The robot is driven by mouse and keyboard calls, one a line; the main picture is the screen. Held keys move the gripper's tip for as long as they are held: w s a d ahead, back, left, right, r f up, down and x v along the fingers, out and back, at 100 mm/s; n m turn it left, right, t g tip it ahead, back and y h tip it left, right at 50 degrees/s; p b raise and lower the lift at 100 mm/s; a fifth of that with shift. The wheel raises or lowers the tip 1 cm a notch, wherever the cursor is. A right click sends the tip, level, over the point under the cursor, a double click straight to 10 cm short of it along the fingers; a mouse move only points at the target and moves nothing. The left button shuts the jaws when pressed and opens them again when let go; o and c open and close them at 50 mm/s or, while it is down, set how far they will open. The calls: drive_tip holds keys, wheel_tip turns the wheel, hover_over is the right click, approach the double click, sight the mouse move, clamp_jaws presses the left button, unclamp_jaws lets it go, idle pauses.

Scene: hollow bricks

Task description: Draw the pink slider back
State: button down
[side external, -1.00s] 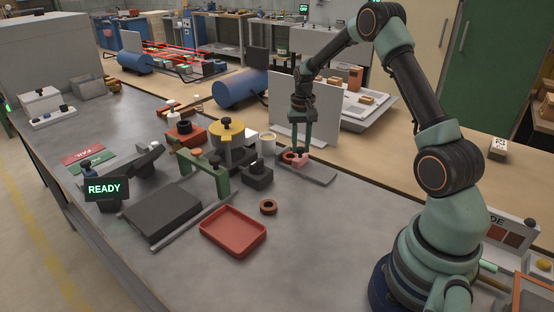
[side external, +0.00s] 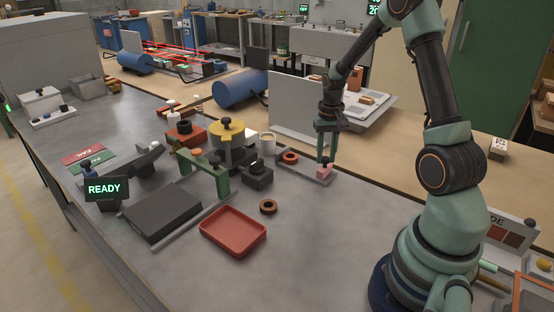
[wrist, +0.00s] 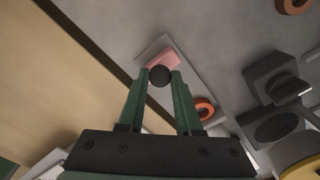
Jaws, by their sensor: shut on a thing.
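The pink slider (side external: 324,173) sits at the right, near end of a flat grey rail plate (side external: 304,172) on the bench. My gripper (side external: 325,160) is directly above it, pointing down. In the wrist view the fingertips of my gripper (wrist: 160,77) are shut on the slider's round black knob (wrist: 160,75). The pink block (wrist: 162,58) shows just beyond the knob. An orange-red ring (side external: 290,157) lies on the plate toward its other end, apart from the slider. It also shows in the wrist view (wrist: 204,107), right of the fingers.
A dark block with a knob (side external: 257,176) and a yellow-topped fixture (side external: 228,134) stand left of the plate. A red tray (side external: 233,231) and a brown ring (side external: 268,207) lie nearer. A pale upright panel (side external: 300,110) stands behind. The bench right of the plate is clear.

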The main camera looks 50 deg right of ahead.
sight(327, 158)
drive_tip(key=shift+d+r, duration=0.1)
drive_tip(key=c, duration=0.6)
unclamp_jaws()
drive_tip(key=shift+s, duration=0.1)
wheel_tip(327, 158, up, 12)
drive_tip(key=s+a+r+n+t, duration=0.2)
drive_tip(key=a+n, duration=0.1)
drive_tip(key=a, duration=0.5)
drive_tip(key=s+a+r+n+t, duration=0.1)
drive_tip(key=a+r+n, duration=0.1)
drive_tip(key=a, duration=0.5)
drive_tip(key=s+a+r+n+t, duration=0.2)
drive_tip(key=a+r+n, duration=0.1)
drive_tip(key=a, duration=0.5)
drive_tip(key=shift+s+a+n+t, duration=0.3)
drive_tip(key=shift+a+n, duration=0.05)
drive_tip(key=shift+n, duration=0.15)
